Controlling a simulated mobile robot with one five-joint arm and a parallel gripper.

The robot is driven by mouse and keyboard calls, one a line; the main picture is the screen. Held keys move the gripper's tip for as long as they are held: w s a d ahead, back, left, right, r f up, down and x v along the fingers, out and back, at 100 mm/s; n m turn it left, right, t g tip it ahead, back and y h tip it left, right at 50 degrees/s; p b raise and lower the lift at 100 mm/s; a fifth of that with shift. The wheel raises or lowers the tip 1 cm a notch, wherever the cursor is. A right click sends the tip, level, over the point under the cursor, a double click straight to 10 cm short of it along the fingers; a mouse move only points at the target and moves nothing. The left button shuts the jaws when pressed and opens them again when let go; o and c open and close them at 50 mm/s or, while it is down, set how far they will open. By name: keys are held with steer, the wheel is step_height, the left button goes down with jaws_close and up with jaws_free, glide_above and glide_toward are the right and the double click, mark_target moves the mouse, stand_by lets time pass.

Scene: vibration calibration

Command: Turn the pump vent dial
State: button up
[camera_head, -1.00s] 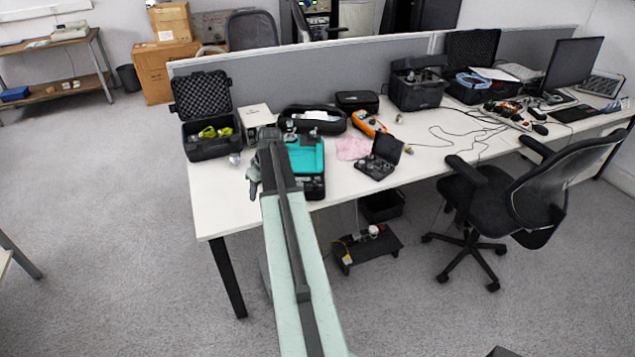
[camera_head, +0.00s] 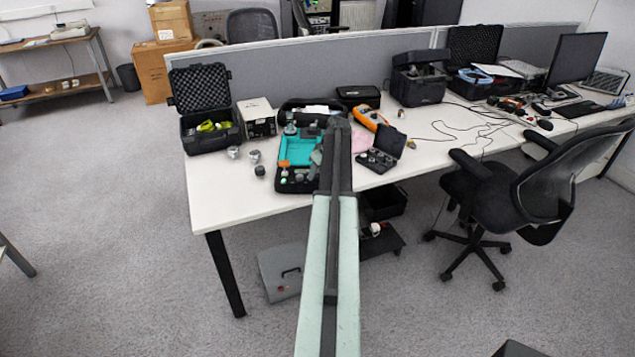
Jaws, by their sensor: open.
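A teal pump unit (camera_head: 294,149) lies in a black tray on the white desk, left of my arm. Small round knobs (camera_head: 290,129) show at its far end, and several small fittings sit at its near end. I cannot tell which of these parts is the vent dial.
Left on the desk (camera_head: 215,216) stand an open black case (camera_head: 208,142), a white box (camera_head: 257,118) and loose metal fittings (camera_head: 234,152). To the right are an orange meter (camera_head: 370,118), a small open case (camera_head: 377,160) and an office chair (camera_head: 515,205). The desk's front left is clear.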

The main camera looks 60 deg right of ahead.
steer(key=shift+x, duration=0.75)
steer(key=shift+r, duration=0.1)
jaws_close()
